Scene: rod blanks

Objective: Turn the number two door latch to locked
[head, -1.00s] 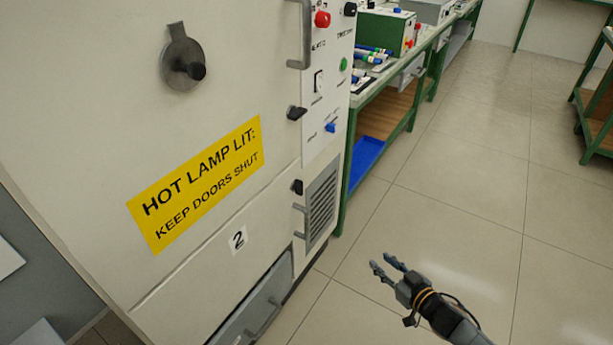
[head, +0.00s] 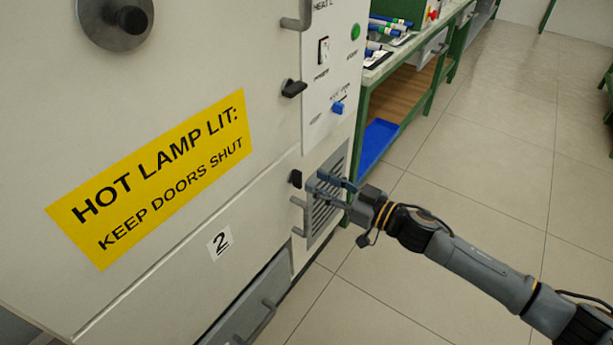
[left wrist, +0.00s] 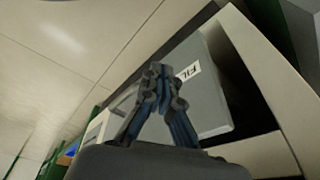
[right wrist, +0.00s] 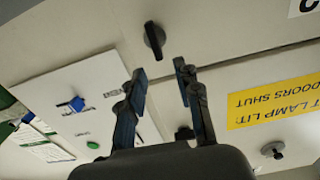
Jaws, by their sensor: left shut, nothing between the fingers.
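The number two door (head: 170,275) is the lower cream door with a white "2" label (head: 220,242). Its latch (head: 295,178) is a small black knob at the door's upper right corner. In the right wrist view the latch (right wrist: 154,40) stands beyond the fingertips, its long side roughly up and down. My right gripper (head: 327,184) is open and empty, just right of the latch in the head view and apart from it. My left gripper (left wrist: 156,70) is shut and empty, in front of a grey drawer front in the left wrist view; the head view does not show it.
A similar black latch (head: 293,88) sits higher up, beside the control panel (head: 325,75) with its switches. A bar handle (head: 298,202) and a vent grille (head: 325,212) are near the lower latch. A green bench (head: 395,90) stands behind; the floor at right is clear.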

